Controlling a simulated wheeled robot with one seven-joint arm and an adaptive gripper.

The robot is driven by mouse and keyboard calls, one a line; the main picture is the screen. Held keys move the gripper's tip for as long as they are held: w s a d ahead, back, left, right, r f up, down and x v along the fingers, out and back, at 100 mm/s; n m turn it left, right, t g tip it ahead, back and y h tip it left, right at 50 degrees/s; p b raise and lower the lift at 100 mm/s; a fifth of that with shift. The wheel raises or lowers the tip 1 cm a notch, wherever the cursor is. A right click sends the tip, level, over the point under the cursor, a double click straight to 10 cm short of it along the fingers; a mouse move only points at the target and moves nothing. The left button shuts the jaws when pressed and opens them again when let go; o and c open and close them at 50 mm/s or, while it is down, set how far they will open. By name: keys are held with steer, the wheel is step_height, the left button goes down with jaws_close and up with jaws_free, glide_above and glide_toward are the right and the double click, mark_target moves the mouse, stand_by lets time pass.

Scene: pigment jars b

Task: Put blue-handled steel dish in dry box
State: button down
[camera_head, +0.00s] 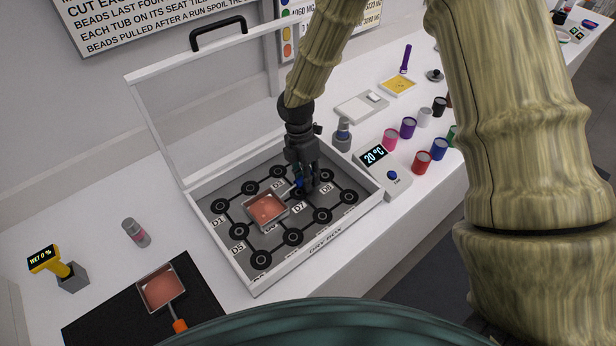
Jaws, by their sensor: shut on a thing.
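The steel dish (266,209) is square and holds a pinkish-red content. It is inside the dry box (222,260), over the dark floor with round black seats and labels such as D1, D5, D7 and D8. Its blue handle (299,184) points right and is partly hidden by my fingers. My gripper (306,187) reaches down into the box and is shut on that handle. I cannot tell whether the dish touches the floor. The clear lid (205,100) with its black handle stands open at the back.
An orange-handled dish (160,288) lies on a black mat (205,300) at the front left. A yellow meter (50,262) and a small bottle (136,232) stand left of the box. A 20 °C display unit (385,170) and several coloured jars (422,162) stand right.

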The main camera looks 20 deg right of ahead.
steer(key=shift+f, duration=0.2)
steer(key=c, duration=1.2)
jaws_free()
steer(key=shift+s+d+p+v, duration=0.1)
steer(key=shift+s+p+v, duration=0.1)
steer(key=shift+p+v, duration=0.75)
steer(key=shift+s+d+p+v, duration=0.1)
steer(key=shift+s+p+v, duration=0.05)
steer(key=shift+p+v, duration=0.7)
steer(key=shift+s+p+v, duration=0.2)
steer(key=shift+p+v, duration=0.5)
steer(key=shift+v, duration=0.45)
steer(key=shift+r, duration=0.1)
